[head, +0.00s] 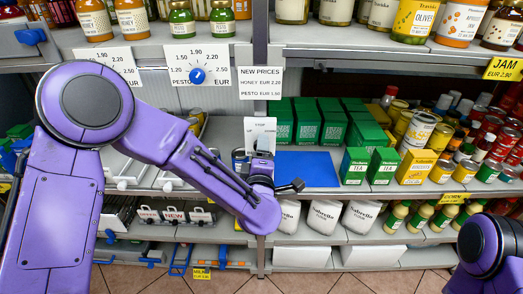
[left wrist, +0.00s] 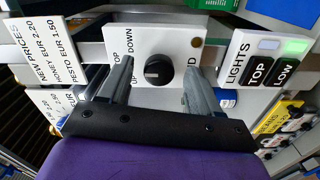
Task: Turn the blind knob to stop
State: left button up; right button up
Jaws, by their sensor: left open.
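The blind knob (left wrist: 153,74) is a round black dial on a white panel (left wrist: 172,42) in the left wrist view. The words STOP and DOWN stand beside the knob; the end of another word, ND, shows behind a finger. My left gripper (left wrist: 158,68) is open, with one finger on each side of the knob; I cannot tell whether they touch it. I cannot read the knob's pointer clearly. In the head view my left gripper (head: 258,165) is at the shelf post, below a white panel (head: 260,130), and mostly hidden by its wrist. My right gripper is outside the frames.
A lights panel (left wrist: 262,62) with TOP and LOW buttons sits right of the knob panel in the left wrist view. A price dial (head: 197,76) and a prices card (head: 260,83) are above. Green tea boxes (head: 355,165) and a blue mat (head: 308,168) lie to the right.

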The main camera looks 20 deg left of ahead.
pick_arm(q)
jog(key=b+v, duration=0.2)
jog(key=v, duration=0.7)
jog(key=s+a+f+m+g+h, duration=0.1)
jog(key=s+a+f+m+g, duration=0.2)
jog(key=f, duration=0.5)
jog(key=s+a+f+m+g+h, duration=0.15)
jog(key=f+m, duration=0.25)
jog(key=f, duration=0.4)
jog(key=s+a+f+m+g+h, duration=0.1)
jog(key=s+a+f+m+g, duration=0.2)
jog(key=f, duration=0.5)
jog(key=s+a+f+m+g+y, duration=0.1)
jog(key=s+a+f+g, duration=0.2)
jog(key=s+f, duration=0.3)
jog(key=s+a+f+m+g+y, duration=0.1)
jog(key=s+a+f+g, duration=0.2)
jog(key=s, duration=1)
notch_tip(320, 180, down, 5)
jog(key=a, duration=0.2)
jog(key=shift+s+a+r+m+g, duration=0.25)
jog(key=shift+s+a+m+g, duration=0.05)
jog(key=shift+s+g, duration=0.05)
